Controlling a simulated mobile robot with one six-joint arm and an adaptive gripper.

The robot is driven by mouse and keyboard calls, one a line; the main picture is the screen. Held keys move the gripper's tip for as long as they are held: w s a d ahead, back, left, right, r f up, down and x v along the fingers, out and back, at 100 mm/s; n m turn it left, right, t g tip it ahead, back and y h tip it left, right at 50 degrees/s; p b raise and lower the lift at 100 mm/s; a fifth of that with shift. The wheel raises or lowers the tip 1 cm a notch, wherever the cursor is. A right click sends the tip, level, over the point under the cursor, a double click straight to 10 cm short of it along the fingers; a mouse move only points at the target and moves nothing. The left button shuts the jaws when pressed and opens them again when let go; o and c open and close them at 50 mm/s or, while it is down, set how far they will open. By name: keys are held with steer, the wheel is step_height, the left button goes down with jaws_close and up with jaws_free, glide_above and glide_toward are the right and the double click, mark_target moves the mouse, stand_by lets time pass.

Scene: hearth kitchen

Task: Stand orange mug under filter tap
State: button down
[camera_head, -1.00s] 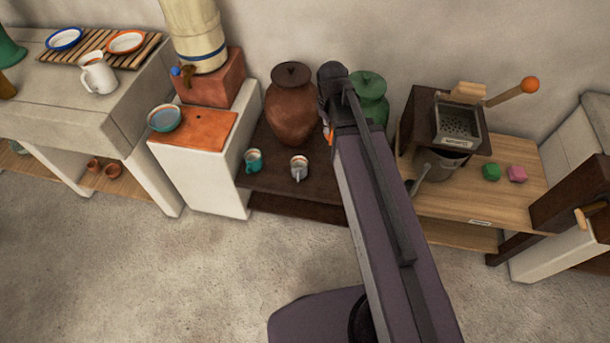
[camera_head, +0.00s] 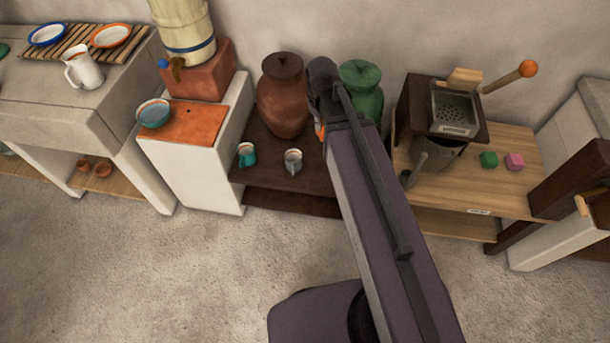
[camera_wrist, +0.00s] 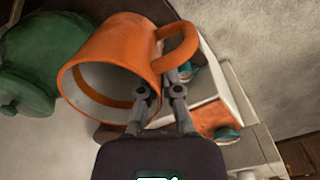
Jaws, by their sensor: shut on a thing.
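The orange mug (camera_wrist: 125,55), pale inside, is held in my gripper (camera_wrist: 172,72), which is shut on it at its handle side. In the head view only a small orange patch of the mug (camera_head: 319,131) shows beside my arm; the rest is hidden. The filter tap (camera_head: 177,64) has a blue knob and sits low on the cream filter vessel (camera_head: 185,25), well left of the mug. Below the tap are a terracotta block (camera_head: 201,72) and an orange slab (camera_head: 205,125) on a white stand. My gripper is over the dark shelf area, apart from the tap.
A teal bowl (camera_head: 153,113) stands on the slab's left part; the right part is bare. A teal mug (camera_head: 246,155) and grey mug (camera_head: 293,161) stand on the dark shelf (camera_head: 312,180). A brown jar (camera_head: 284,100) and green jar (camera_head: 361,90) stand behind.

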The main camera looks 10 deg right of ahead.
steer(key=s+a+f+b, duration=0.1)
steer(key=a+f+b, duration=0.1)
steer(key=f+b, duration=0.9)
steer(key=s+a+f+n+b, duration=0.1)
steer(key=s+f+b, duration=0.1)
steer(key=f+b, duration=0.9)
steer(key=s+a+f+b, duration=0.2)
steer(key=f+b, duration=0.9)
steer(key=f, duration=0.1)
steer(key=shift+a+f+n+b, duration=0.3)
steer(key=shift+f+n+b, duration=0.05)
steer(key=shift+f+n, duration=0.05)
steer(key=b, duration=0.2)
glide_above(306, 179)
steer(key=shift+w+d+f, duration=0.1)
steer(key=shift+f, duration=0.65)
steer(key=shift+f, duration=0.15)
steer(key=shift+f+b, duration=1.5)
steer(key=shift+f, duration=0.1)
steer(key=shift+f, duration=0.15)
steer(key=c, duration=0.8)
jaws_free()
